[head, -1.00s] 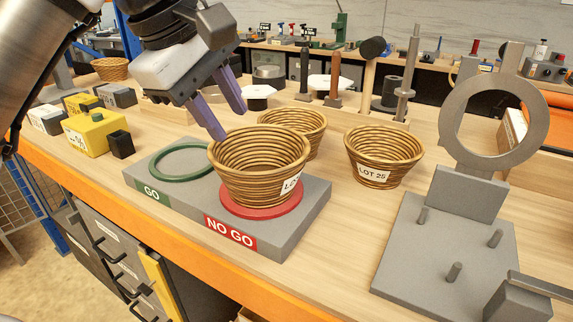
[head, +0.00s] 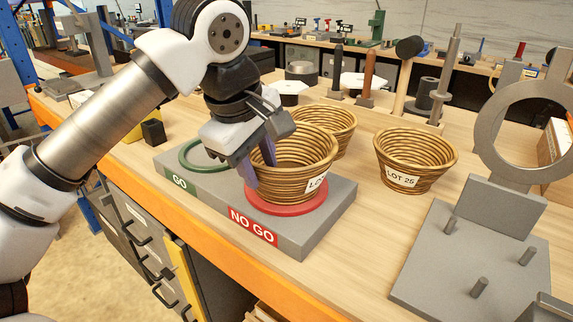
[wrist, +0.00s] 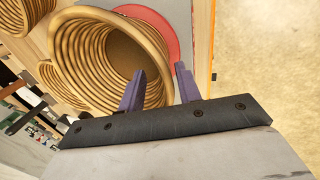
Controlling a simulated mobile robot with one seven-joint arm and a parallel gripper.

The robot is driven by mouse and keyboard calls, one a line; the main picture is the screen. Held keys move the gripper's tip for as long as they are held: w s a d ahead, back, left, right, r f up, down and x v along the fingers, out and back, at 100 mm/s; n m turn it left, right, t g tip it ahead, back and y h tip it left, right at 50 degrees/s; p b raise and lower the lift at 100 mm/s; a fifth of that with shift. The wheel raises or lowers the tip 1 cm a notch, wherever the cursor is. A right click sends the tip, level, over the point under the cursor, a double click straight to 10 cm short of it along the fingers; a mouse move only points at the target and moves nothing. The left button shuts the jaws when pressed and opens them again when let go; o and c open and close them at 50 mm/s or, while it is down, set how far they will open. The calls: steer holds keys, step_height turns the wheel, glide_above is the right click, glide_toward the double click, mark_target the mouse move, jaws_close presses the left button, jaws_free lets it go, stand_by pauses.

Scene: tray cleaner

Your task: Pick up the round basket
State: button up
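A round woven basket (head: 300,182) with a lot label stands upright on the red ring (head: 316,205) of the NO GO side of a grey block. My gripper (head: 261,172) is at its left rim, pointing down. One purple finger is inside the basket and the other is outside the wall. In the wrist view, the basket (wrist: 75,52) opens toward the camera, and the gripper fingers (wrist: 159,70) stand apart with the rim between them. The gripper is open; I see no clear grip on the wall. The label is partly cut from view.
A second basket (head: 340,122) stands close behind, and a third (head: 415,160) with a lot label stands to the right. The GO side has an empty green ring (head: 188,165). A grey ring fixture (head: 492,235) is at the right. The bench front edge is close.

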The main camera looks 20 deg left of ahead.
mark_target(269, 191)
steer(key=x, duration=0.3)
steer(key=shift+d+f, duration=0.15)
steer(key=shift+f, duration=0.15)
jaws_close()
